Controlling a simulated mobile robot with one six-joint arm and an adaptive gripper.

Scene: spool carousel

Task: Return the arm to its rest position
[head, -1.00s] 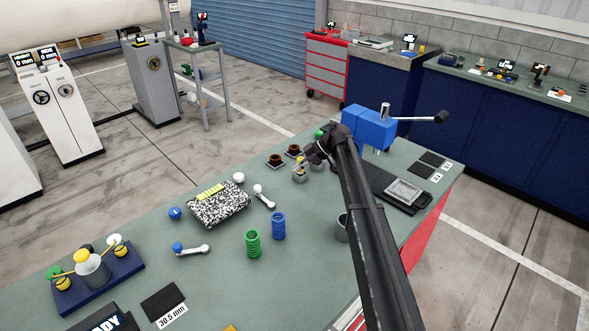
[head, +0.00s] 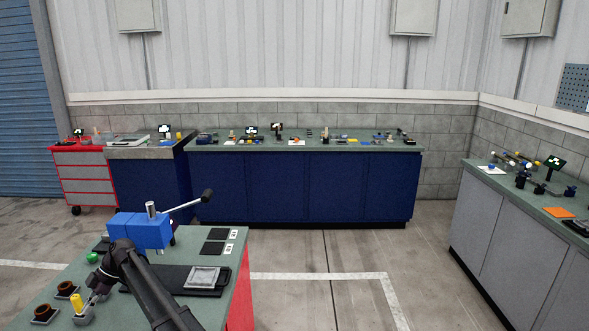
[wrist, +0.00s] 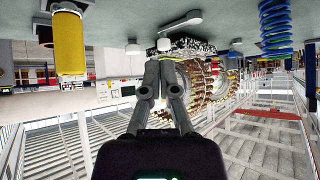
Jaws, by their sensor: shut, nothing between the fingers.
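My arm reaches over the green bench top (head: 215,277) at the lower left of the head view, bent beside the blue vise (head: 140,230). My gripper (wrist: 160,62) shows in the wrist view with its two fingers together and nothing between them. In the head view it is small, low and partly hidden by the arm. A yellow cylinder (head: 76,302) stands close to it in the head view and also shows at the upper left of the wrist view (wrist: 69,45), apart from the fingers.
Dark brown rings (head: 66,288) sit on the bench left of the arm. A black plate with a grey block (head: 202,277) lies to its right. A blue cabinet bench (head: 300,185) stands along the back wall and a grey one (head: 515,235) at right. Open floor lies between.

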